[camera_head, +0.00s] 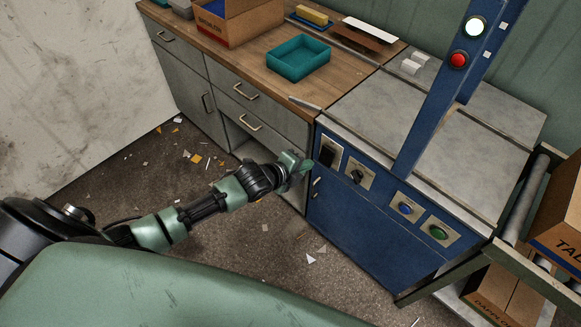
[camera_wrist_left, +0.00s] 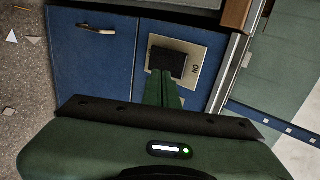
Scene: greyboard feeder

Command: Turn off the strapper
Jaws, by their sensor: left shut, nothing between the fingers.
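The strapper (camera_head: 360,222) is a blue cabinet with a grey top and a blue arch. Its front has a black switch (camera_head: 327,156) on a pale plate at the left end. My left gripper (camera_head: 308,167) is just left of the switch, close to the panel. Its green fingers (camera_wrist_left: 163,76) are shut and empty, with their tips at the switch's lower edge in the wrist view. I cannot tell if they touch it. My right gripper is not in view.
Right of the switch are a black knob (camera_head: 357,176), a blue button (camera_head: 406,208) and a green button (camera_head: 438,233). The arch carries a red button (camera_head: 459,60) and a white lamp (camera_head: 475,27). A workbench (camera_head: 262,83) adjoins at left, a roller conveyor (camera_head: 522,205) at right.

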